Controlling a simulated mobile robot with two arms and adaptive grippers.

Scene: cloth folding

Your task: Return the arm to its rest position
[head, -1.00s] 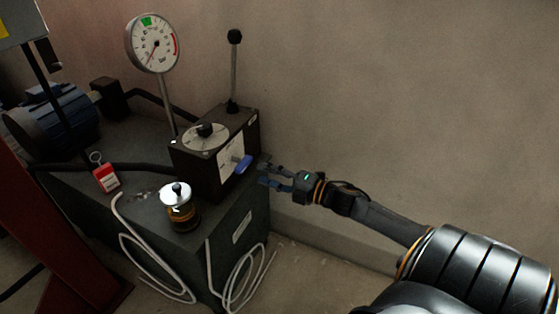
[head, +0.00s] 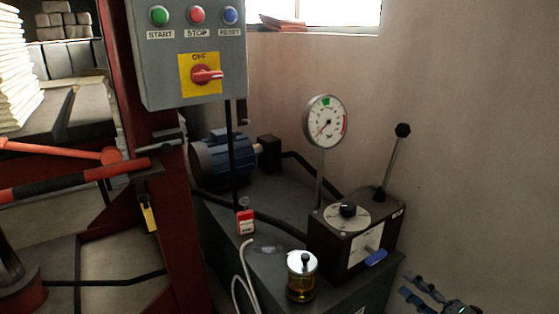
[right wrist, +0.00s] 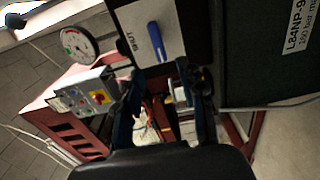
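My right gripper (head: 414,286) shows at the bottom right of the head view, with its fingers apart and nothing between them. It is to the right of and below the blue lever (head: 376,257) on the dark valve box (head: 334,243), apart from it. In the right wrist view my right gripper (right wrist: 163,112) also has its two fingers spread. Most of my right arm is outside the head view. My left gripper is in neither view.
A pressure gauge (head: 326,122) and an upright black-knobbed lever (head: 394,157) rise by the box. A glass-bodied cup (head: 301,279) and red tag (head: 246,222) are on the dark tank. A control panel (head: 191,62) and red frame (head: 151,255) are left. The wall (head: 470,150) is bare.

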